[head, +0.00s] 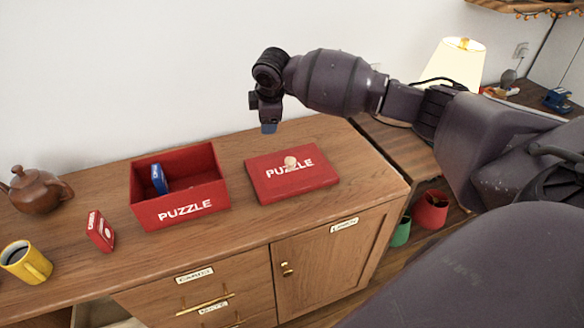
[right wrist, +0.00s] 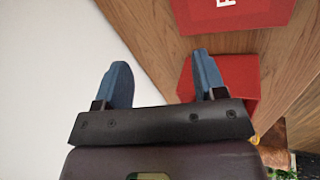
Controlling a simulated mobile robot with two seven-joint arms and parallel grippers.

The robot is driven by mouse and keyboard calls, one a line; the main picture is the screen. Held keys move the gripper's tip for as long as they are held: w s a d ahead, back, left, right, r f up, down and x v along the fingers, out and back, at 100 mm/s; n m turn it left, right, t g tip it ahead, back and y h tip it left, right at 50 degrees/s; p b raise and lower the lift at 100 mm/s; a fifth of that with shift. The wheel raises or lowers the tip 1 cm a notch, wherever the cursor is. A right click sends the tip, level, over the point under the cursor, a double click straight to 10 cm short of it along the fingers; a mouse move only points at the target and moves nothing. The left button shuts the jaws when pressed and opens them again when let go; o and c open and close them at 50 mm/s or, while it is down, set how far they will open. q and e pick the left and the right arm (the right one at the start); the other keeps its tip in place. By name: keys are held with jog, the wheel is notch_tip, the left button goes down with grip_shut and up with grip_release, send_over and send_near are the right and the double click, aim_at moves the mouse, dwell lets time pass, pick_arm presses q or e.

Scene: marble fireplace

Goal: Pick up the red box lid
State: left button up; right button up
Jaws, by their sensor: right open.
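The red box lid (head: 318,179), marked PUZZLE with a small pale knob (head: 290,162) on top, lies flat on the wooden cabinet. Part of it shows at the top of the right wrist view (right wrist: 262,12). My right gripper (head: 268,128) hangs above the back of the cabinet near the wall, up and left of the lid in the head view. Its blue fingers (right wrist: 163,82) are apart, with nothing between them. The open red PUZZLE box (head: 211,195) stands left of the lid and shows beyond the fingers in the right wrist view (right wrist: 238,75). My left gripper is out of view.
A blue card box (head: 159,179) is inside the red box. A red card box (head: 100,231), a yellow mug (head: 27,262) and a brown teapot (head: 38,190) stand farther left. The white wall is close behind. A lit lamp (head: 456,62) stands at the right.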

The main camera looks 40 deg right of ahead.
jog(key=s+d+f+n+g, duration=0.2)
jog(key=s+g, duration=0.2)
jog(key=s, duration=0.1)
send_over(290, 159)
jog(key=shift+h, duration=0.3)
jog(key=f, duration=0.5)
jog(key=shift+s+a+f+b, duration=0.15)
jog(key=shift+s+a+b, duration=0.05)
jog(key=shift+a+b, duration=0.2)
jog(key=shift+d+f, duration=0.1)
jog(key=shift+f, duration=0.6)
jog(key=f, duration=0.2)
jog(key=f+b, duration=0.1)
jog(key=shift+w+d+f, duration=0.1)
jog(key=shift+d+f, duration=0.1)
jog(key=shift+d, duration=0.05)
jog(key=shift+f, duration=0.45)
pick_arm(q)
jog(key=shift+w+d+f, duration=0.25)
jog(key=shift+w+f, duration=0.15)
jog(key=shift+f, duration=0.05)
pick_arm(e)
jog(key=shift+r, duration=0.1)
